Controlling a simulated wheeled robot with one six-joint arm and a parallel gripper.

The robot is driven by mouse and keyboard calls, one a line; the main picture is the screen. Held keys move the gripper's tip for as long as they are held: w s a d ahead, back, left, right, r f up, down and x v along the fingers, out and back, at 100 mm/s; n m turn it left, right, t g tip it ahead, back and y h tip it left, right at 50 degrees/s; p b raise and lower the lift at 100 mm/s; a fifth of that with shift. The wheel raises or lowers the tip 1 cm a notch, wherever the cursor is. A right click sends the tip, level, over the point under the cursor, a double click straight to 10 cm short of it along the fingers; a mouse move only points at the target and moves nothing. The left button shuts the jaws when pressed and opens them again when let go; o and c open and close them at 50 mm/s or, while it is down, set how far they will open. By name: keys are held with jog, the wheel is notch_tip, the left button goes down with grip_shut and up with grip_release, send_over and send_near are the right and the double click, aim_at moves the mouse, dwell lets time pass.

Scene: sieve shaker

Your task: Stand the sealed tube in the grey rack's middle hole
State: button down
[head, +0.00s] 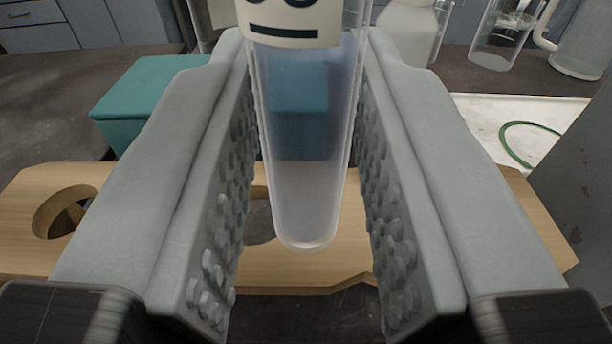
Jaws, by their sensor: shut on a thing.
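My gripper (306,180) is shut on a clear tube (308,205) with a rounded bottom and a cream label (290,30) with dark marks. The tube hangs upright between the two grey studded jaws, and its top is out of view. Below and behind it lies a light wooden rack (190,262) with a round hole (66,211) at the left. Another hole (260,228) shows partly behind the tube's lower end. The jaws hide much of the rack. I see no rack that is plainly grey.
A teal box (150,90) stands behind the rack at the left. Clear and white containers (405,35) and a beaker (498,40) stand at the back right. A white tray (485,115) with a green ring (515,150) lies at the right, beside a grey upright surface (580,160).

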jog(key=shift+f, duration=0.4)
jog(key=shift+f, duration=0.4)
jog(key=c, duration=1.3)
grip_release()
jog(key=shift+r, duration=0.25)
jog(key=shift+s+r, duration=0.15)
jog(key=shift+r, duration=0.05)
jog(key=s, duration=1.1)
jog(key=shift+s, duration=0.35)
